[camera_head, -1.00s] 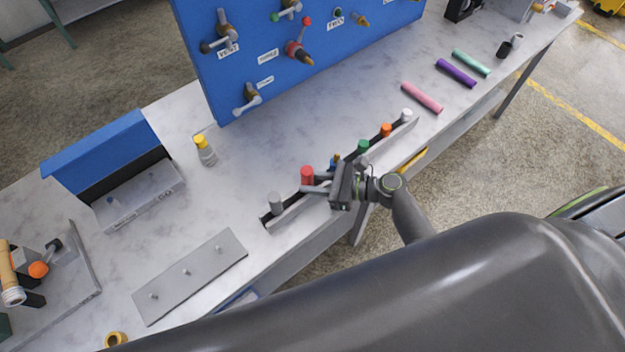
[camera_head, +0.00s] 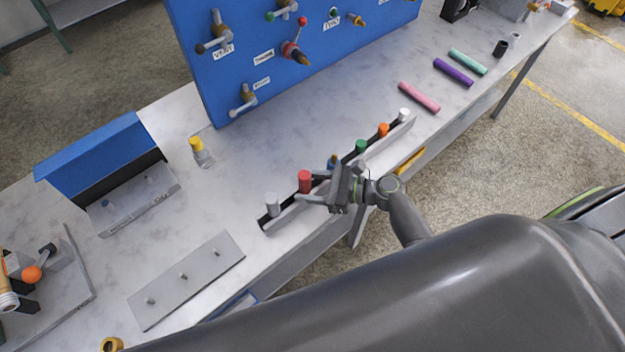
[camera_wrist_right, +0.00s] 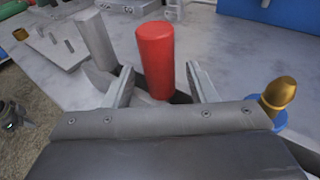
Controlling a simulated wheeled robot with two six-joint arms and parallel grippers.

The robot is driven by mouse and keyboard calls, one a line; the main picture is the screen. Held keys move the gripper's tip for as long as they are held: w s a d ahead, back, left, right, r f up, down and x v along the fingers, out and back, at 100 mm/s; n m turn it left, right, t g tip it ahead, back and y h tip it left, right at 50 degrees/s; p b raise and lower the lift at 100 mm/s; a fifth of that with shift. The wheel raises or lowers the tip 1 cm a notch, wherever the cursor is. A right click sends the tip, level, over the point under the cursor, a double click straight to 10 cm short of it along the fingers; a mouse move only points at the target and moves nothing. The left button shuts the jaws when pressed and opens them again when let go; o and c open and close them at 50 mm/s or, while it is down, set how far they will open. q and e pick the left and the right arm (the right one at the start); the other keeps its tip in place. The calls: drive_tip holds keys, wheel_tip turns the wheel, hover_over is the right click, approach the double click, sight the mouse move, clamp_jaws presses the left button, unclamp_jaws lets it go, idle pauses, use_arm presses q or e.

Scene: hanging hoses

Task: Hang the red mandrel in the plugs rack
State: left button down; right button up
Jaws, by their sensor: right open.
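The red mandrel (camera_head: 305,181) is an upright red cylinder in a long, narrow grey rack (camera_head: 290,214) along the table's front edge. My right gripper (camera_head: 316,186) is open beside it. In the right wrist view, the red mandrel (camera_wrist_right: 155,58) stands between the two spread fingers of the right gripper (camera_wrist_right: 162,88), with space visible on both sides. Its lower end is hidden in the rack. A grey plate with several short pegs (camera_head: 213,263) lies at the lower left. I cannot tell which rack is the plugs rack. My left gripper is not in view.
A grey cylinder (camera_head: 272,203) stands left of the mandrel; a blue-and-gold plug (camera_wrist_right: 278,100) stands close on its other side. Green (camera_head: 361,147), orange (camera_head: 383,130) and white (camera_head: 404,114) pieces follow. A blue board (camera_head: 290,75) stands behind; open tabletop lies between.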

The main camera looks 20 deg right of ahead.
drive_tip(key=b+v, duration=0.4)
drive_tip(key=v, duration=1.3)
drive_tip(key=shift+d, duration=0.15)
drive_tip(key=shift+s, duration=0.15)
drive_tip(key=s+d+f+n+g+h, duration=0.1)
drive_tip(key=s+d+f+n+h, duration=0.15)
drive_tip(key=f, duration=0.65)
drive_tip(key=s+d+f+n+g+h, duration=0.1)
drive_tip(key=s+d+f+n+h, duration=0.2)
drive_tip(key=f, duration=0.6)
drive_tip(key=s+d+f+n+g+h, duration=0.1)
drive_tip(key=d+f+h, duration=0.25)
drive_tip(key=f, duration=0.55)
drive_tip(key=s+a+f+n+g+h, duration=0.2)
drive_tip(key=s+a+f+n, duration=0.1)
drive_tip(key=s+f+n, duration=0.5)
drive_tip(key=s+a+f+n+g+h+b, duration=0.1)
drive_tip(key=s+a+f+n, duration=0.3)
drive_tip(key=s+f+n, duration=0.5)
drive_tip(key=s+g+h, duration=0.1)
drive_tip(key=s, duration=0.4)
drive_tip(key=shift+n+h, duration=0.35)
drive_tip(key=shift+h, duration=0.05)
drive_tip(key=shift+w+a, duration=0.1)
